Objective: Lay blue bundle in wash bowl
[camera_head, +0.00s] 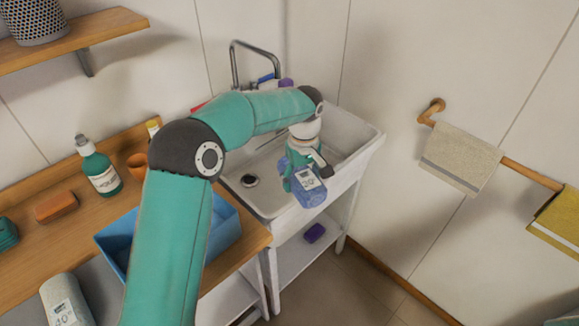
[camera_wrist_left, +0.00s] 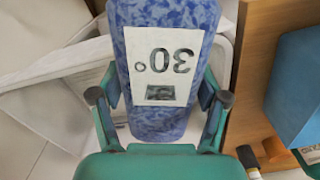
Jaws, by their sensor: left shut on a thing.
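The blue bundle (camera_head: 310,197) is a mottled blue roll with a white label. My left gripper (camera_head: 304,168) is shut on it and holds it up at the front rim of the wash bowl. In the left wrist view the bundle (camera_wrist_left: 171,115) sits between the two fingers of the left gripper (camera_wrist_left: 160,98), and its "30°" label appears upside down. The wash bowl (camera_head: 360,150) is a white sink with a dark drain. My left arm hides part of its back and left side. My right gripper is not in view.
A blue crate (camera_head: 223,232) stands on the wooden counter left of the sink, with a grey bundle (camera_head: 66,300) nearby. A green bottle (camera_head: 98,168) and a brown block (camera_head: 56,207) stand further back. The tap (camera_head: 236,62) arches over the sink's back. A towel rail (camera_head: 530,174) is at right.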

